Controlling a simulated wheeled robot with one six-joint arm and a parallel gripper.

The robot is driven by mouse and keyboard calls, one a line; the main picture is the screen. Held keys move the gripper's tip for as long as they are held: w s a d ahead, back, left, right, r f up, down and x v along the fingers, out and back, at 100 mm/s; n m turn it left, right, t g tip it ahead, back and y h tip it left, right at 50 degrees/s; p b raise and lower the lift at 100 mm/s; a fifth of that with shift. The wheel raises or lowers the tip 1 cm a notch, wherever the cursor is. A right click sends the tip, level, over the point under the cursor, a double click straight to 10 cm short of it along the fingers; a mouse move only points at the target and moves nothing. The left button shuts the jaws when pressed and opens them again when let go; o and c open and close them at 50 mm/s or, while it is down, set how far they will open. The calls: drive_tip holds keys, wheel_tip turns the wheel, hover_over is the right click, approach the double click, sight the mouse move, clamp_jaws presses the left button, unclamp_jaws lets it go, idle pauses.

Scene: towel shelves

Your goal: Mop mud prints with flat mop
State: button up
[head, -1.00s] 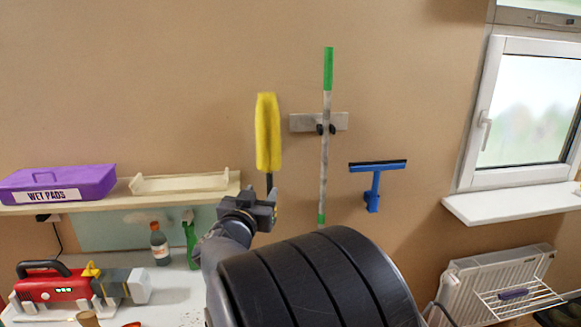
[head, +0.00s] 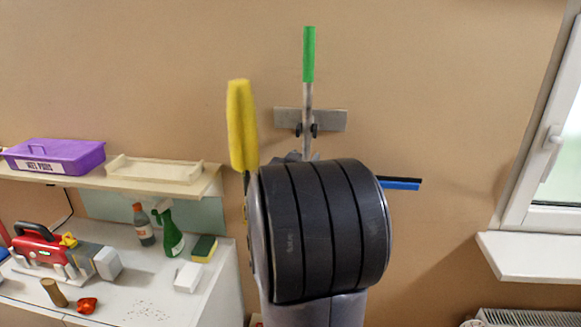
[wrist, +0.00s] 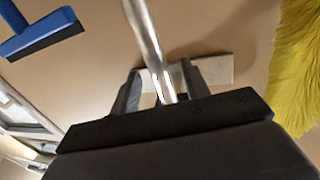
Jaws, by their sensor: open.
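A pole with a green grip (head: 309,55), likely the flat mop's handle, hangs upright at a grey wall holder (head: 330,120). Its lower part is hidden behind my arm, and no mop head shows. In the wrist view my gripper (wrist: 160,80) is open, with a finger on each side of the bare metal pole (wrist: 148,40). I cannot tell whether either finger touches it. The holder plate (wrist: 215,69) shows just behind the fingers. In the head view my arm mostly hides the gripper. No mud prints are in view.
A yellow duster (head: 241,125) hangs close left of my arm, and a blue squeegee (head: 402,184) close right. A shelf (head: 210,182) holds a purple box (head: 52,156). Below, a white counter (head: 215,290) carries bottles, a sponge and a red machine. A window sill (head: 530,255) juts out right.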

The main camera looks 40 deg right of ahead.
drive_tip(key=shift+x, duration=1.35)
drive_tip(key=shift+c, duration=0.2)
clamp_jaws()
drive_tip(key=c, duration=0.6)
unclamp_jaws()
drive_tip(key=shift+r, duration=0.1)
clamp_jaws()
